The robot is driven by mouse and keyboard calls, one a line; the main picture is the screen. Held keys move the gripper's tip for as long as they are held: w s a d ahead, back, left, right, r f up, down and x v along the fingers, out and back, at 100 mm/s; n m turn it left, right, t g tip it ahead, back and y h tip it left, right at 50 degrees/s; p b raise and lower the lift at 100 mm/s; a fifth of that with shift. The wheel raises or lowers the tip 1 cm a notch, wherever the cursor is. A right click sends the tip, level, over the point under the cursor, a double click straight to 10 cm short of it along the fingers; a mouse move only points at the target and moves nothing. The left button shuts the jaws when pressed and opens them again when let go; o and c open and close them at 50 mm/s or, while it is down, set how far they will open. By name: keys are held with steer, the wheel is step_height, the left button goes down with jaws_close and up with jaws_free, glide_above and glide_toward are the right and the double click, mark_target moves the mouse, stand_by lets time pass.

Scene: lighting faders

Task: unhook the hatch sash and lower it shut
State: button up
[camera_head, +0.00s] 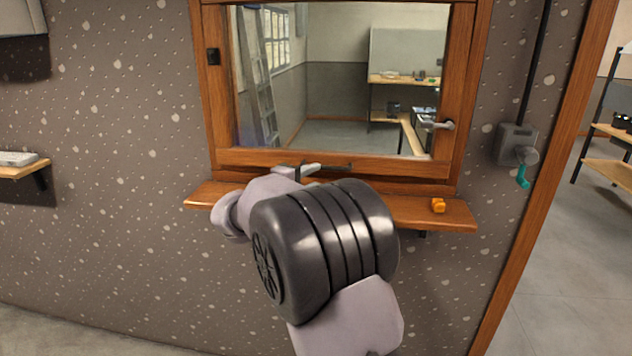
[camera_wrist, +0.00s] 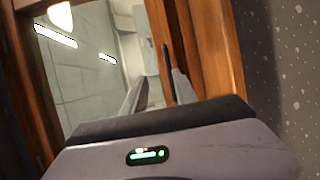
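The hatch sash (camera_head: 250,158) is a wood-framed opening in the speckled wall. Its bottom rail is low, just above the sill; I cannot tell whether a gap is left below it. A dark bar (camera_wrist: 166,60) on the wooden rail shows in the wrist view, and partly in the head view (camera_head: 338,167). My gripper (camera_head: 312,168) is at the bottom rail by this bar. In the wrist view my gripper (camera_wrist: 158,88) has its fingers apart, with the bar just beyond them; contact is unclear. A small black fitting (camera_head: 212,56) is on the left frame; whether it is the hook is unclear.
A grey wall box (camera_head: 515,142) has a teal handle (camera_head: 522,177). A doorway is at right.

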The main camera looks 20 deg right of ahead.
steer(key=shift+x, duration=1.15)
jaws_close()
steer(key=c, duration=0.7)
jaws_free()
steer(key=o, duration=0.7)
steer(key=p+v, duration=0.3)
steer(key=v, duration=1.4)
steer(key=shift+a, duration=0.2)
steer(key=shift+s, duration=0.15)
